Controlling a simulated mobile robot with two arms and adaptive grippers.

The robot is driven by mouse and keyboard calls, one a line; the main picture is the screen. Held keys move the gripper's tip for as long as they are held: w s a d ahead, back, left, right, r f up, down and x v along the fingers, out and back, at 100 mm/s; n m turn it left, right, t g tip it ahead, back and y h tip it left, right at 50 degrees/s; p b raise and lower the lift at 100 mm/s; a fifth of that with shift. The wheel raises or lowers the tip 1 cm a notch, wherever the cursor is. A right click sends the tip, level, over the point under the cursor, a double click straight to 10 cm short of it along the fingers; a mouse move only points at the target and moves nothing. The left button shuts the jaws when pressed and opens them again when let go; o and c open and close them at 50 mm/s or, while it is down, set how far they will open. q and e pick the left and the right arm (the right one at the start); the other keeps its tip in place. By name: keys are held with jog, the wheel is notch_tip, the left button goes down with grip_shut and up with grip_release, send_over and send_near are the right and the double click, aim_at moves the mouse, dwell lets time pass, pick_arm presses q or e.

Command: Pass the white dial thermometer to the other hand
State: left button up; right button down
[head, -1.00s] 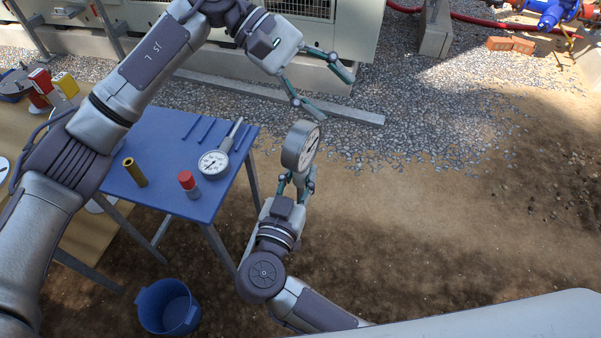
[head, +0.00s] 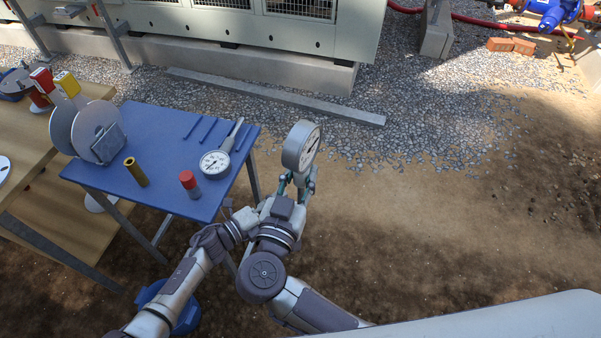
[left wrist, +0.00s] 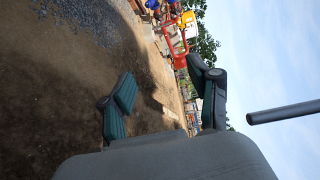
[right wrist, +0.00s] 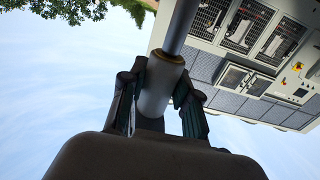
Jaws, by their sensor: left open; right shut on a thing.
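The white dial thermometer (head: 300,147) is held up by my right gripper (head: 297,184), its round dial turned to the right in the head view. In the right wrist view, my right gripper (right wrist: 160,95) is shut on the thermometer's grey stem (right wrist: 157,88). My left gripper (head: 242,212) is close to the left of the right wrist, partly hidden by it in the head view. In the left wrist view, my left gripper (left wrist: 160,85) has its fingers spread with nothing between them. A dark rod (left wrist: 285,112) enters there from the right edge, outside the fingers.
A blue table (head: 165,192) at left bears a second dial gauge (head: 214,163), blue rods (head: 203,129), a brass tube (head: 135,172), a red-capped cylinder (head: 189,184) and grey discs (head: 97,128). A blue bucket (head: 187,318) stands below. Open ground lies to the right.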

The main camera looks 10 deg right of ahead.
pick_arm(q)
jog(key=s+a+f+n+y, duration=0.4)
jog(key=s+a+f+n, duration=0.15)
jog(key=f, duration=0.25)
jog(key=s+a+f+n+y, duration=0.35)
jog(key=a+f+n, duration=0.2)
jog(key=f, duration=0.25)
jog(key=s+a+f+n+y, duration=0.35)
jog(key=s+f+n, duration=0.3)
jog(key=f, duration=0.25)
jog(key=s+a+f+n+g+y, duration=0.1)
jog(key=s+a+f+n+g, duration=0.1)
jog(key=s, duration=0.7)
jog(key=s+a+f+n+g+y, duration=0.1)
jog(key=s+a+f+n+g, duration=0.2)
jog(key=s, duration=0.7)
jog(key=s+a+f+n+g+y, duration=0.1)
jog(key=s+a+f+n+g, duration=0.2)
jog(key=s, duration=0.7)
notch_tip(320, 180, down, 3)
jog(key=shift+r+n, duration=0.15)
jog(key=shift+n, duration=0.8)
